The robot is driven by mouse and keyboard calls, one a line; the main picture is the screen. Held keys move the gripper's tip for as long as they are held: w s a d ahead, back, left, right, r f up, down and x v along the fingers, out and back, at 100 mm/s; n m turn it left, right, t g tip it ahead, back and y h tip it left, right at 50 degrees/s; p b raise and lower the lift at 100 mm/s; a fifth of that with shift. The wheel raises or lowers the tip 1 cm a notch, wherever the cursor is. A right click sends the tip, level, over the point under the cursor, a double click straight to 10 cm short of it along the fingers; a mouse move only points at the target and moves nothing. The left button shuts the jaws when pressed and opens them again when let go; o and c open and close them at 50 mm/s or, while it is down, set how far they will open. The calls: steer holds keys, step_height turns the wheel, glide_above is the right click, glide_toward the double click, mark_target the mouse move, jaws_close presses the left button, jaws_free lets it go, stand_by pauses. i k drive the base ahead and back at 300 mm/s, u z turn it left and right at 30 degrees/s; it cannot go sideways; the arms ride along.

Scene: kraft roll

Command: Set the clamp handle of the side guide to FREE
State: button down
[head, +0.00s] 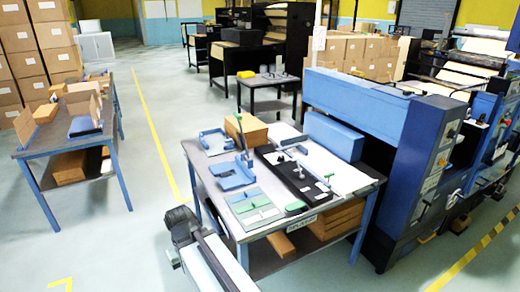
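On the blue-legged table (208,150) lies a long black plate (285,177) with small metal fittings on it. A small green-tipped part (328,179) stands near its right side. It may be the clamp handle of the side guide, but it is too small to tell, and I cannot read a FREE mark or its setting. A grey-green panel (254,207) with a green piece lies at the front. My arm shows at the bottom, left of the table's front; my gripper's fingertips do not show.
A cardboard box (246,129) and a long blue block (333,136) stand at the table's back. A large blue machine (425,165) stands close on the right. Cartons (340,213) lie on the lower shelf. Another table (45,148) stands at left, with open floor between.

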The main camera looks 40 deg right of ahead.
mark_target(301, 177)
steer(key=z, duration=0.05)
steer(key=i, duration=1.25)
steer(key=z, duration=0.8)
steer(key=k, duration=0.8)
steer(key=z, duration=0.15)
steer(key=i, duration=0.85)
steer(key=u, duration=0.1)
